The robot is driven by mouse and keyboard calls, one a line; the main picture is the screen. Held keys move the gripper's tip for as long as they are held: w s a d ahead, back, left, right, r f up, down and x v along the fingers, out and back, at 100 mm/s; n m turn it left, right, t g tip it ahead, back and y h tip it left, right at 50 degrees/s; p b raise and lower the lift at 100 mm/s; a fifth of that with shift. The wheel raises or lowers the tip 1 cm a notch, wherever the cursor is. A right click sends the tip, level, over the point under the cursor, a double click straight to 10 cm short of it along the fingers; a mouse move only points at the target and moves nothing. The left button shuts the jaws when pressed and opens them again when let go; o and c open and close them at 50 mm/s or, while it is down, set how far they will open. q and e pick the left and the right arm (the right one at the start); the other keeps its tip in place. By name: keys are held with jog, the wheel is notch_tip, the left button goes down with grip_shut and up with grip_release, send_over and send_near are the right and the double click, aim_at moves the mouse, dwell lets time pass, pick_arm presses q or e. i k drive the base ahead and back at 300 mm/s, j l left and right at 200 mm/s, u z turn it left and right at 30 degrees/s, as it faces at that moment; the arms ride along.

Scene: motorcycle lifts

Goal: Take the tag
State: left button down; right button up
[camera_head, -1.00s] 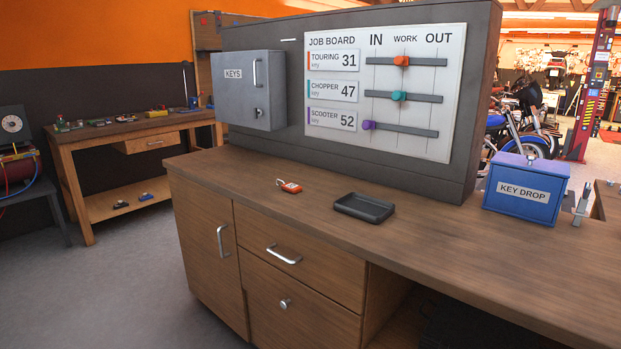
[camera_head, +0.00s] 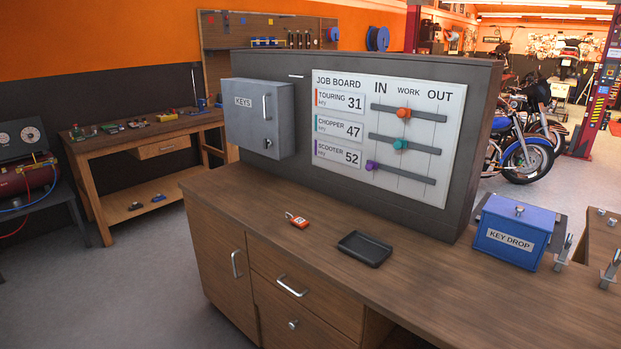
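An orange-red tag (camera_head: 298,221) with a small metal ring lies on the wooden counter (camera_head: 400,285), to the left of a black tray (camera_head: 365,248). The tray looks empty.
A job board (camera_head: 385,140) with three sliders stands behind the tag. A closed grey keys cabinet (camera_head: 250,120) is mounted at its left. A blue key drop box (camera_head: 512,232) stands at the right. The counter around the tag is clear.

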aim_at(298, 221)
jog(key=i+j+z, duration=0.1)
jog(key=z, duration=0.35)
jog(key=i+j+z, duration=0.2)
jog(key=z, duration=0.25)
jog(key=i, duration=0.1)
